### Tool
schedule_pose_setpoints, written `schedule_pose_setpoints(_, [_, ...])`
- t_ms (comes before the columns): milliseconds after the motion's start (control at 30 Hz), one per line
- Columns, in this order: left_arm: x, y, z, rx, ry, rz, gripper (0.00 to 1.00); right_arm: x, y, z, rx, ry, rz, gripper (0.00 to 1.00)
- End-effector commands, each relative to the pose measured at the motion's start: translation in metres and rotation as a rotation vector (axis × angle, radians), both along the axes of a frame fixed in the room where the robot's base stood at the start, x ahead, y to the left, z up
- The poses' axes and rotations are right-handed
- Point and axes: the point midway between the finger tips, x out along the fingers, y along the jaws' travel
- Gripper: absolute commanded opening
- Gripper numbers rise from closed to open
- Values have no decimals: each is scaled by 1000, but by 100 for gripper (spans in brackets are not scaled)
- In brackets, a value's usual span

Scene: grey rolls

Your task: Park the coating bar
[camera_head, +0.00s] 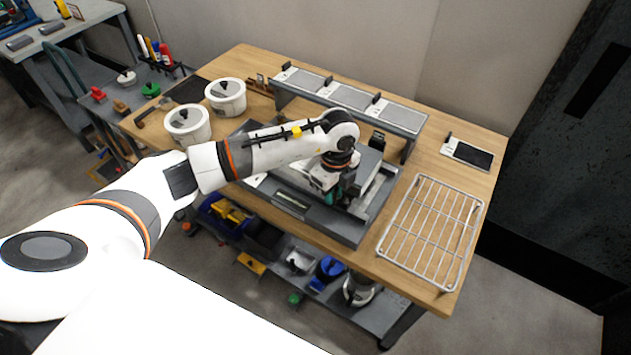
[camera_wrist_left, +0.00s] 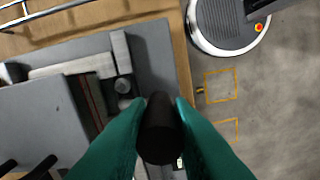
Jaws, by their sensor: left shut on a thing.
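My left gripper (camera_head: 334,195) is over the grey coating machine (camera_head: 345,228) on the wooden table. In the left wrist view its teal fingers (camera_wrist_left: 160,125) are shut on a black cylindrical handle (camera_wrist_left: 161,135), seen nearly end-on. The grey machine bed (camera_wrist_left: 150,50) also shows there, with a pale crossbar and a round knob (camera_wrist_left: 122,86) just beyond the fingers. The hand hides most of the machine's middle in the head view. I cannot tell what the handle joins, and the coating bar itself is not clearly distinguishable. My right gripper is not in view.
A wire rack (camera_head: 432,232) stands right of the machine. A raised shelf (camera_head: 408,118) with grey plates is behind it. Two white pots (camera_head: 187,124) stand left. A small dark panel (camera_head: 472,155) lies at the back right.

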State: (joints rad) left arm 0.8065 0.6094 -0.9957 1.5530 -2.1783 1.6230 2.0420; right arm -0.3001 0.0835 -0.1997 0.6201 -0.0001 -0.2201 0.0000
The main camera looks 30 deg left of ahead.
Motion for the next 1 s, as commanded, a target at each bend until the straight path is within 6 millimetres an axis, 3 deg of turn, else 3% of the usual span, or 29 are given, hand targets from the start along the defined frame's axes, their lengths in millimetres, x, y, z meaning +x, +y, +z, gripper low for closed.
schedule_pose_setpoints(200, [-1,-21,1,-9,-2,-3,0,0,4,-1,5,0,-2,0])
schedule_pose_setpoints(633, [-2,-25,1,-11,-2,-4,0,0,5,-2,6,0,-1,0])
schedule_pose_setpoints(667, [-2,-26,1,-11,-2,-4,25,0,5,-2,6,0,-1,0])
schedule_pose_setpoints(767, [-2,-25,1,-10,-1,-3,41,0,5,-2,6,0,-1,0])
schedule_pose_setpoints(1000, [-2,-23,0,-5,-1,-1,41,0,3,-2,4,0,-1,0])
